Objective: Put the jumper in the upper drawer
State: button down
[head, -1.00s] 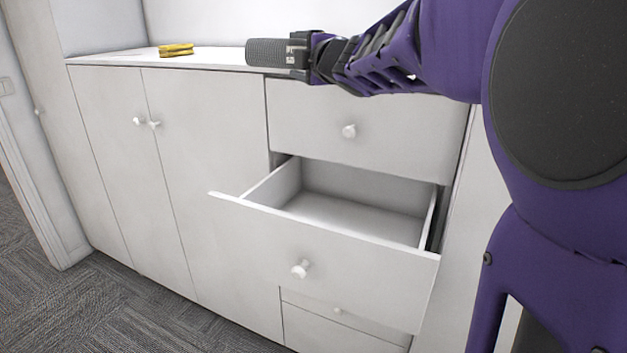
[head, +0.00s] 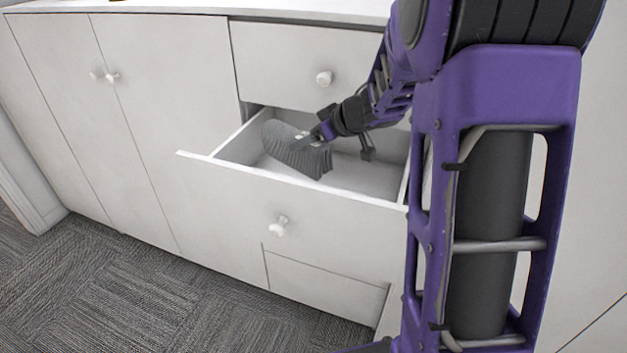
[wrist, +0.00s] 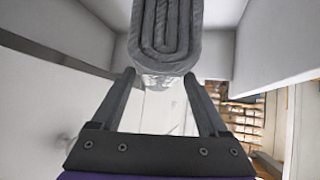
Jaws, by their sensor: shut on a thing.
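The jumper (head: 295,150) is a folded grey ribbed bundle, tilted in the open drawer's space. My gripper (head: 319,134) is shut on its right end. In the wrist view the jumper (wrist: 165,35) shows rolled folds between and beyond the gripper's fingers (wrist: 160,82). The open drawer (head: 330,200) is pulled out below a shut drawer (head: 290,60). Its floor is bare apart from the jumper over it. I cannot tell whether the jumper touches the floor.
The open drawer's front panel (head: 235,215) and side walls surround the jumper. A lower shut drawer (head: 320,287) lies beneath. Cupboard doors (head: 150,110) with knobs stand to the left. Carpet (head: 150,290) in front is clear.

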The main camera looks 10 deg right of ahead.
jog(key=shift+m, duration=0.5)
jog(key=f, duration=0.4)
jog(key=s+f, duration=0.1)
jog(key=f, duration=0.1)
jog(key=shift+d+f, duration=0.15)
jog(key=shift+f, duration=0.25)
jog(key=shift+f+b, duration=0.3)
jog(key=shift+f, duration=2)
jog(key=shift+f, duration=0.1)
grip_release()
jog(key=shift+f, duration=0.1)
jog(key=shift+r, duration=0.25)
jog(key=v, duration=1.2)
jog(key=shift+p, duration=0.3)
jog(key=shift+w+d, duration=0.1)
jog(key=shift+w, duration=0.05)
